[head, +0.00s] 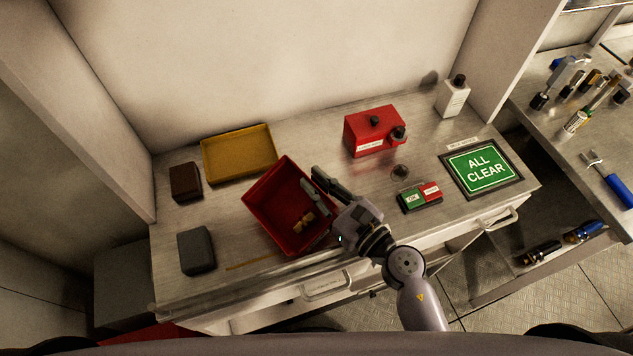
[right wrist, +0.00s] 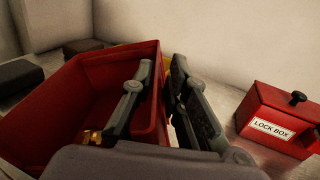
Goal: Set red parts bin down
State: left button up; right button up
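The red parts bin (head: 263,203) is at the left-middle of the counter in the head view, turned at an angle, with small tan pieces inside. Whether its base touches the counter is hard to tell. My right gripper (head: 322,190) is at the bin's right wall, one finger inside and one outside. In the right wrist view, the right gripper (right wrist: 160,85) has its fingers close together on the wall of the red bin (right wrist: 80,95). My left gripper is not in view.
A yellow tray (head: 238,153) is behind the bin; a brown block (head: 185,182) and a grey block (head: 197,250) are left of it. A red lock box (head: 374,133), a green-and-red block (head: 420,197) and an ALL CLEAR sign (head: 481,168) are to the right.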

jog(key=shift+o, duration=1.2)
jog(key=shift+r+p, duration=0.55)
jog(key=shift+r, duration=0.1)
jog(key=shift+s+d+f, duration=0.15)
jog(key=shift+s+d, duration=0.05)
jog(key=shift+s, duration=0.05)
jog(key=shift+r+b+v, duration=0.2)
jog(key=shift+b+v, duration=2.4)
jog(key=shift+v, duration=3.1)
jog(key=shift+f, duration=0.1)
